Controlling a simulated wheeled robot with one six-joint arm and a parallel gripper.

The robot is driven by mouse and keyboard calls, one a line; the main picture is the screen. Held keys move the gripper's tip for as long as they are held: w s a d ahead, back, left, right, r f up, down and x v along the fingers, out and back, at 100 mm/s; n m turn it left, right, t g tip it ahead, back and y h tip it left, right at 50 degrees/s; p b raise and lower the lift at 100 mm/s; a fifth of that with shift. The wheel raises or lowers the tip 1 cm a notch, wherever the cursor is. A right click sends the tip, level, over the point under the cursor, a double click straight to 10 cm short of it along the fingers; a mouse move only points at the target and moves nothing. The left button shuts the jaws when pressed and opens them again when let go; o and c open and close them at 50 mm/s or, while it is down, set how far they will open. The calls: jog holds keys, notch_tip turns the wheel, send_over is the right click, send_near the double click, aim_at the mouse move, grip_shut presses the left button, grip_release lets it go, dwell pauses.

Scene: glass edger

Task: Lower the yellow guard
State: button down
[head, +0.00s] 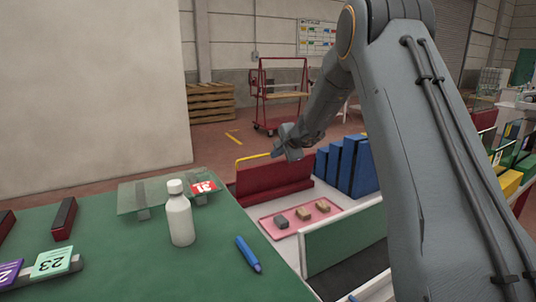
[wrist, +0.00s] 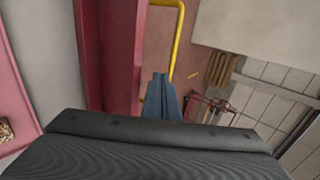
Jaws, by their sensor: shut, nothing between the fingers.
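The yellow guard (head: 252,158) shows in the head view as a thin bar with a bent end, standing just above and behind a dark red block (head: 272,178). In the wrist view the guard (wrist: 178,40) is a bent yellow rod beside the red body (wrist: 122,50), running down towards my fingertips. My gripper (head: 279,150) is beside the right end of the bar in the head view. In the wrist view my gripper (wrist: 160,78) is shut, its blue fingers together and empty. The fingers overlap the rod's lower end there; I cannot tell whether they touch it.
A pink tray (head: 262,222) with small blocks lies in front of the red block. Blue upright bins (head: 350,165) stand to its right. A green table (head: 120,260) with a white bottle (head: 180,220) and blue marker (head: 248,254) is at left. A red trolley (head: 280,95) stands behind.

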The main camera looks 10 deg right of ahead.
aim_at(264, 155)
jog(key=w+a+f+p, duration=0.2)
jog(key=w, duration=0.4)
jog(key=shift+f, duration=0.2)
jog(key=shift+p, duration=0.4)
jog(key=shift+w+r+p, duration=0.15)
jog(key=shift+p, duration=0.15)
